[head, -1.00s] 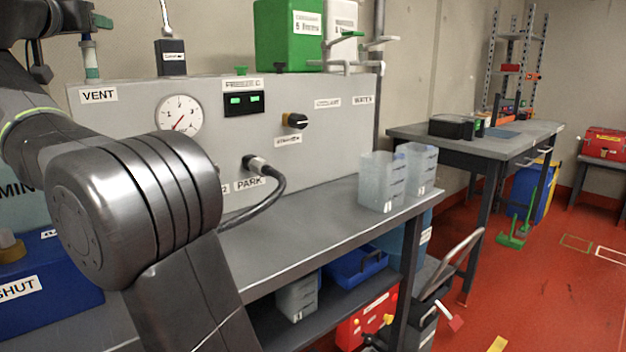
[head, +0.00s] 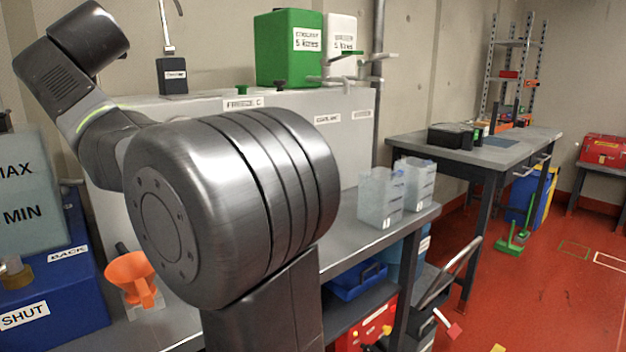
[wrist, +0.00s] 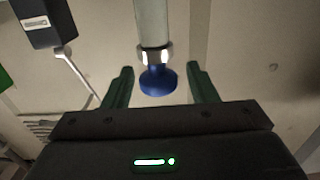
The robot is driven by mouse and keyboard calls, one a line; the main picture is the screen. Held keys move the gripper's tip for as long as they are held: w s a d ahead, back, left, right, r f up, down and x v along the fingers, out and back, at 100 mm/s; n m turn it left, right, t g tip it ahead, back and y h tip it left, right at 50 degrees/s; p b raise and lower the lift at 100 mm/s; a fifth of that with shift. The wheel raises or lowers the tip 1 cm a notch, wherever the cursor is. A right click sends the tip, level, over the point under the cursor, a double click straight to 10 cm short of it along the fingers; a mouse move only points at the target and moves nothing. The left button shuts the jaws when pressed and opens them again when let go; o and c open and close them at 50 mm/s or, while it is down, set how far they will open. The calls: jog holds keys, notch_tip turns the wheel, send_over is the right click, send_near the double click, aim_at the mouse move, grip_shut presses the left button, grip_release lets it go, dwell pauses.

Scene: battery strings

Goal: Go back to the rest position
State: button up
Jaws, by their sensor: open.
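My gripper (wrist: 160,70) shows in the wrist view with its two dark green fingers apart. A pale hanging tube with a metal collar and a blue rounded end (wrist: 158,80) appears in the gap between them. I cannot tell whether it lies between the fingers or beyond them. Nothing is visibly gripped. In the head view my arm is folded across the left and middle of the picture, and the gripper itself does not show.
The grey panel (head: 355,135) stands behind my arm, its gauge hidden. Clear bins (head: 380,198) sit on the bench's right end. An orange funnel (head: 133,275) and a blue box (head: 60,295) are at the left. Red floor (head: 545,290) is open at right.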

jog(key=shift+w+a+r+n+g+y+p, duration=0.15)
jog(key=shift+n+g+y+p, duration=0.2)
jog(key=shift+p, duration=1.55)
jog(key=shift+s+d+r+n+g+y+p, duration=0.1)
jog(key=shift+n+g+y+p, duration=0.2)
jog(key=shift+p, duration=1.55)
jog(key=shift+w+f+g+y+p, duration=0.1)
jog(key=shift+f+g+y+p, duration=0.15)
jog(key=shift+p, duration=0.55)
